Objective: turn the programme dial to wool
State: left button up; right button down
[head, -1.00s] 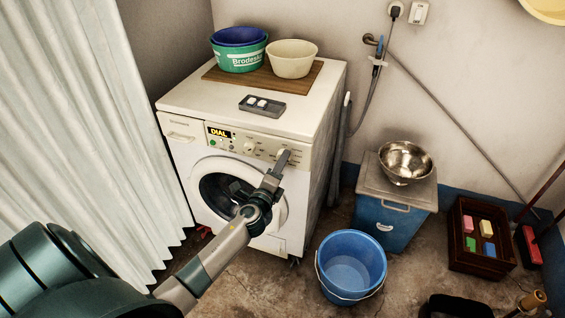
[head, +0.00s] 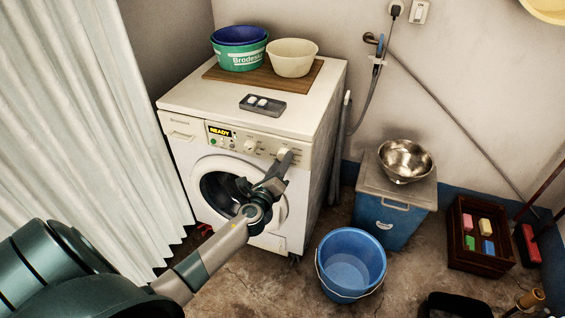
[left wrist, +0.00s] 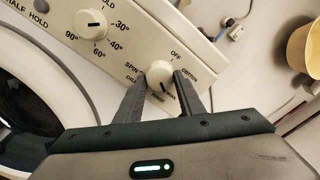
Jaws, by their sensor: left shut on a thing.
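The washing machine (head: 178,142) stands against the back wall, with its display (head: 219,131) reading READY. My left gripper (head: 284,157) reaches the right end of the control panel and hides most of the programme dial there. In the left wrist view the cream programme dial (left wrist: 159,73) sits between the two fingers of my left gripper, which is shut on it. Its dark pointer line slants down and slightly right. The temperature dial (left wrist: 90,24) is apart, up and left.
Basins (head: 238,56) and a soap tray (head: 262,105) stand on the machine. A blue bucket (head: 350,265) is on the floor to its right, near a blue box (head: 385,220) bearing a steel bowl (head: 405,160). A white curtain (head: 90,130) hangs at the left.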

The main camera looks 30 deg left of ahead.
jog(key=shift+s, duration=0.1)
pick_arm(q)
jog(key=o, duration=1)
jog(key=shift+o, duration=0.2)
jog(key=shift+s, duration=0.1)
jog(key=b+v, duration=0.1)
jog(key=v, duration=1.6)
jog(key=shift+b, duration=0.4)
pick_arm(e)
jog(key=shift+s+d+f+g+h, duration=0.15)
jog(key=shift+s+d+f+g, duration=0.2)
jog(key=shift+d, duration=0.3)
jog(key=shift+s+d+f+g+h, duration=0.2)
jog(key=shift+s+d+g, duration=0.1)
jog(key=shift+d, duration=0.3)
pick_arm(q)
jog(key=shift+s, duration=0.1)
pick_arm(e)
jog(key=shift+a, duration=0.15)
